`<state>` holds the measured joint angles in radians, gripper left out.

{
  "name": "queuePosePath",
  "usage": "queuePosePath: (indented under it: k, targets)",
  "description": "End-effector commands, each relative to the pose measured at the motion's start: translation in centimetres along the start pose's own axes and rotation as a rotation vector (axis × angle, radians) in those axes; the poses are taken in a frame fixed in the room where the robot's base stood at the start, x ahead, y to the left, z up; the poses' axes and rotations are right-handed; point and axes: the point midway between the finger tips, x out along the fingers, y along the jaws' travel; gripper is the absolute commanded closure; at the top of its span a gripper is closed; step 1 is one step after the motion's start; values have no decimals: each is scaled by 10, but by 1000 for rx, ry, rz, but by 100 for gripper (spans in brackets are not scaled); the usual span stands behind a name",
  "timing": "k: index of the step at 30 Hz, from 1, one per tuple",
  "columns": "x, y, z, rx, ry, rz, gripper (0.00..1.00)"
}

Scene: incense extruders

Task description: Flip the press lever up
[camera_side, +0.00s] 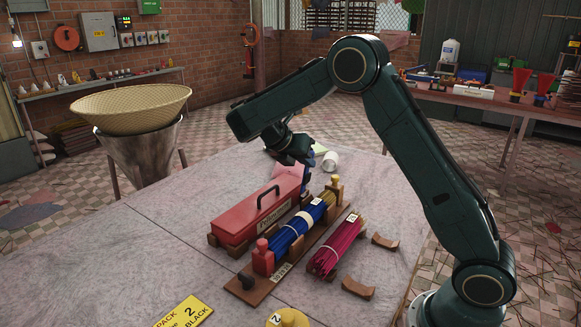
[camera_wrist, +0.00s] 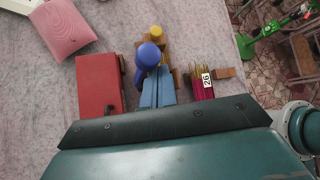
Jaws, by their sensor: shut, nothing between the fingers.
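A wooden press frame (camera_side: 283,266) has a red end post (camera_side: 263,256), a yellow-topped far post (camera_side: 335,184) and a dark knob (camera_side: 245,281) at its near end. A blue bundle of sticks lies along it (camera_side: 290,240). A blue part with a rounded knob (camera_wrist: 148,54), which looks like the press lever, stands beside the yellow top (camera_wrist: 156,31) in the wrist view; its lean is unclear. My gripper (camera_side: 307,188) is over the frame's far end, with fingers shut and empty. Its light blue fingers (camera_wrist: 157,76) point toward the knob; contact is unclear.
A red box (camera_side: 262,212) with a black handle sits close on the left. A magenta bundle (camera_side: 336,245) lies on the right, near curved wooden rests (camera_side: 358,288). The left of the table is mostly clear.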

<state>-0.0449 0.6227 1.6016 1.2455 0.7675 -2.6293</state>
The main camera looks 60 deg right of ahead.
Motion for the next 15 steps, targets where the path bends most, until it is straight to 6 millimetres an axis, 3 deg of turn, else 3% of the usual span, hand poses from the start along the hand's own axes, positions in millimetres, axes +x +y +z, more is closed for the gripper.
queuePosePath:
  k: [15]
  targets:
    - [-2, 7, 2, -1, 0, 0, 100]
